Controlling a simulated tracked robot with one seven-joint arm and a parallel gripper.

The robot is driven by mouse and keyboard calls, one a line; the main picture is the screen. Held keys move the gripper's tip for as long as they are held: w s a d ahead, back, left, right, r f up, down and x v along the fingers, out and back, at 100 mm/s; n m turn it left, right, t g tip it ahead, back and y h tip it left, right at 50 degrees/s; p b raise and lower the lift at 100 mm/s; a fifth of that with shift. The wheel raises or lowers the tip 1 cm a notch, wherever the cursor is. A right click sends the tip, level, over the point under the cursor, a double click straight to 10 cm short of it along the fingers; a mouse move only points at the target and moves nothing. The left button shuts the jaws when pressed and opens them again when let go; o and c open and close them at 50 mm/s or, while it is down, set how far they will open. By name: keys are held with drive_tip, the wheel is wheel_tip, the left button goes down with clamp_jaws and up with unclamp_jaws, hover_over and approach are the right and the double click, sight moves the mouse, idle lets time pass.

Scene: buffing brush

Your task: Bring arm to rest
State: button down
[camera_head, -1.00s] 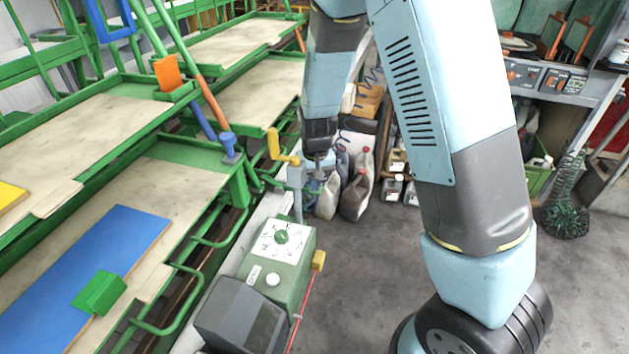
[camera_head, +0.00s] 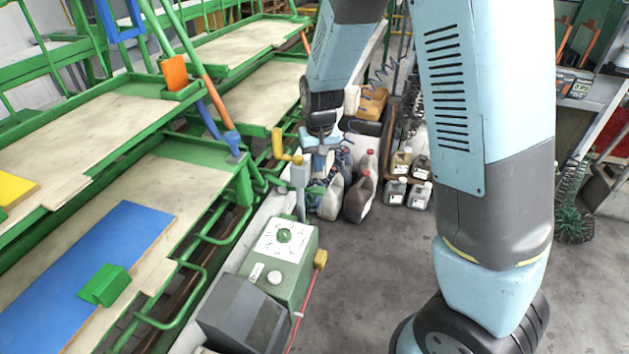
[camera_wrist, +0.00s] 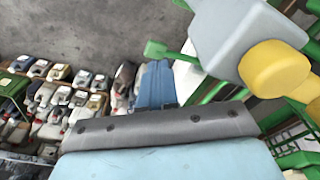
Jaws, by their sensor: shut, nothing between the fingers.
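My arm reaches in from the top of the head view and bends down to my gripper (camera_head: 320,150), beside the grey post with the yellow crank handle (camera_head: 288,157). In the wrist view my gripper's blue fingers (camera_wrist: 157,82) are together with nothing between them. The yellow handle (camera_wrist: 272,68) and its grey housing (camera_wrist: 228,38) are close on the right there. I cannot tell whether the gripper touches the post.
Green racks with wooden boards (camera_head: 90,125) fill the left. A green control box (camera_head: 283,262) stands below the crank. Several jugs (camera_head: 360,195) stand on the floor behind the gripper. A dark green bristly brush (camera_head: 574,222) is at the right.

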drive_tip(key=s+d+r+y, duration=0.1)
drive_tip(key=s+d+r, duration=0.15)
drive_tip(key=r, duration=0.25)
drive_tip(key=s+d+r, duration=0.1)
drive_tip(key=d+r, duration=0.3)
drive_tip(key=r, duration=0.2)
drive_tip(key=s+d+r+t, duration=0.1)
drive_tip(key=s+d+r, duration=0.3)
drive_tip(key=s, duration=0.2)
drive_tip(key=s+d+r+m+t, duration=0.1)
drive_tip(key=s+d+r+t, duration=0.1)
drive_tip(key=s+r, duration=0.3)
drive_tip(key=s+d+r+m+t+h, duration=0.1)
drive_tip(key=s+d+r, duration=0.4)
drive_tip(key=s, duration=0.4)
drive_tip(key=shift+d+r, duration=0.2)
drive_tip(key=shift+d, duration=0.1)
drive_tip(key=c, duration=1.8)
unclamp_jaws()
drive_tip(key=shift+c, duration=0.2)
